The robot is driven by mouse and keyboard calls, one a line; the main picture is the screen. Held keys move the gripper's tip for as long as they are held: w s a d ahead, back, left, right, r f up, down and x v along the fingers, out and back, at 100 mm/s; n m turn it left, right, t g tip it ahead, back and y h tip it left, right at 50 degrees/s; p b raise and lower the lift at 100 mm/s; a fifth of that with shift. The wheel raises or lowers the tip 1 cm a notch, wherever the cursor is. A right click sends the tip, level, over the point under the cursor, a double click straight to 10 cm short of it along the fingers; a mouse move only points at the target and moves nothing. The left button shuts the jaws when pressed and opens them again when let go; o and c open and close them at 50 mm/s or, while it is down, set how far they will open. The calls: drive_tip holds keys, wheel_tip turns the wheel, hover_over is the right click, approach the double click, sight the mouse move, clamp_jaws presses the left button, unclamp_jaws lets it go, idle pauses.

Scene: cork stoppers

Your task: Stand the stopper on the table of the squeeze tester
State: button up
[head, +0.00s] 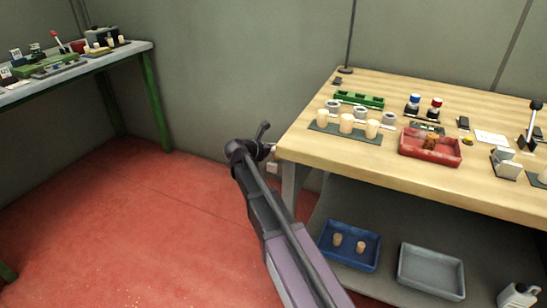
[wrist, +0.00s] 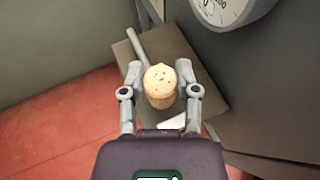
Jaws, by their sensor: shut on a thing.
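A pale cork stopper (wrist: 160,88) is held between the two fingers of my gripper (wrist: 160,75) in the wrist view. Its speckled round end faces the camera. Behind it is a flat grey-brown plate (wrist: 205,90). I cannot tell whether the stopper touches this plate or hangs above it. A white dial gauge (wrist: 225,8) on a dark grey body is at the top right; whether this is the squeeze tester is not certain. In the head view my gripper (head: 262,140) is small and dark near the bench's left corner, and its stopper cannot be made out.
A wooden bench (head: 330,155) at the right carries several stoppers on a dark mat (head: 375,138), a red tray (head: 430,158) and a green rack (head: 358,98). Below are a blue tray (head: 325,250) with two stoppers and a grey tray (head: 430,290). Red floor (head: 120,220) is open at left.

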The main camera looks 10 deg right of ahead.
drive_tip(key=shift+w, duration=0.1)
idle(0.3)
drive_tip(key=shift+f+b, duration=1.8)
drive_tip(key=shift+f, duration=0.15)
drive_tip(key=o, duration=0.7)
